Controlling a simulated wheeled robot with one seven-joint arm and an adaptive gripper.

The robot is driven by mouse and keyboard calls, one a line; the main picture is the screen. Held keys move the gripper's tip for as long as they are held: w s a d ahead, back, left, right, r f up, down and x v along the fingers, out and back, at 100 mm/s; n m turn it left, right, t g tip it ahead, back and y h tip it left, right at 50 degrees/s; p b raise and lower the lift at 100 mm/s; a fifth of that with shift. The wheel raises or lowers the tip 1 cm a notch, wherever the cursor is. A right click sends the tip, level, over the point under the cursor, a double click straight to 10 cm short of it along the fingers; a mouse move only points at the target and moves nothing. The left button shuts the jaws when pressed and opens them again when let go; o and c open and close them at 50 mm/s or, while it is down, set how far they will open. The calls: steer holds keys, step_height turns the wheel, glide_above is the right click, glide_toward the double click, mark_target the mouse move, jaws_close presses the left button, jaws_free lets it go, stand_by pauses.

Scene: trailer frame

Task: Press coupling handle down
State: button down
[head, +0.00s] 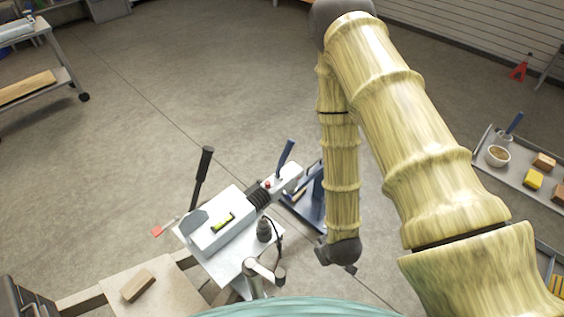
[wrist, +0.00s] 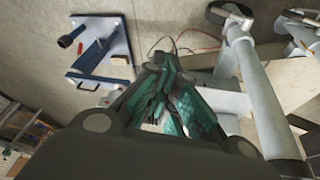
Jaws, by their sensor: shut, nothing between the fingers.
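The coupling handle (head: 285,158) is a blue lever that stands raised and tilted on the white coupling head (head: 288,176) in the head view. Black bellows (head: 258,194) join the head to the white housing (head: 215,232). My gripper (head: 350,268) hangs to the lower right of the coupling, apart from the handle; my wrist hides most of it. In the wrist view, its dark and teal fingers (wrist: 172,98) are together with nothing between them. I cannot make out the handle in the wrist view.
A black-gripped lever (head: 203,168) rises left of the housing, and a yellow level (head: 223,222) lies on top. A blue stand (head: 312,205) is by the coupling head and also shows in the wrist view (wrist: 124,48). A tray (head: 487,172) stands right.

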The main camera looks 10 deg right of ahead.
steer(key=w+a+r+n+t+b, duration=0.2)
steer(key=w+r+n+t+b, duration=0.1)
steer(key=w, duration=0.6)
steer(key=w+a+r+n+t+b, duration=0.1)
steer(key=w+r+n+t+b, duration=0.2)
steer(key=w, duration=0.6)
steer(key=w+a+r+n+t+y+b, duration=0.1)
steer(key=w+a+r+n+t+b, duration=0.1)
steer(key=w, duration=0.8)
step_height(320, 180, up, 2)
steer(key=n+t+b, duration=0.1)
steer(key=t+b, duration=0.1)
steer(key=b, duration=0.1)
steer(key=shift+a+n+b, duration=0.3)
steer(key=shift+a+b, duration=0.05)
steer(key=shift+w, duration=0.1)
steer(key=p, duration=0.1)
glide_above(285, 160)
steer(key=s+a, duration=0.1)
steer(key=s, duration=0.1)
steer(key=shift+w+a+f, duration=0.1)
steer(key=shift+w+f, duration=0.05)
steer(key=shift+f, duration=1.2)
steer(key=shift+w+a+f, duration=0.1)
steer(key=shift+f, duration=1.2)
